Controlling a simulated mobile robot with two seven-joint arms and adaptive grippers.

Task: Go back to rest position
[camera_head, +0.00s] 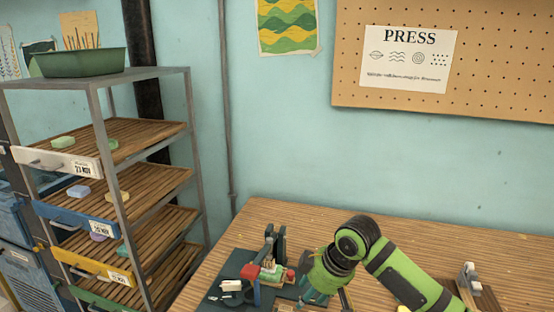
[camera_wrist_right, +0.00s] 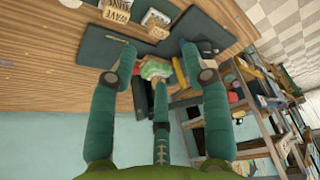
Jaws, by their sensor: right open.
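My right gripper (camera_head: 325,292) hangs low over the wooden table (camera_head: 430,245) in the head view, at the end of my green arm coming in from the right. In the right wrist view its teal fingers are spread wide apart, and the gripper (camera_wrist_right: 160,72) is open with nothing held between them. Behind the fingertips are a green and white item (camera_wrist_right: 154,69) and dark parts standing on the table. My left gripper is in neither view.
A dark mat (camera_head: 222,291) with a small press-like stand (camera_head: 276,245) lies left of the gripper. A metal rack (camera_head: 192,130) with soap-bearing wooden shelves stands at left. Stamp blocks (camera_wrist_right: 117,11) lie on the table in the wrist view. The table's back stretch is clear.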

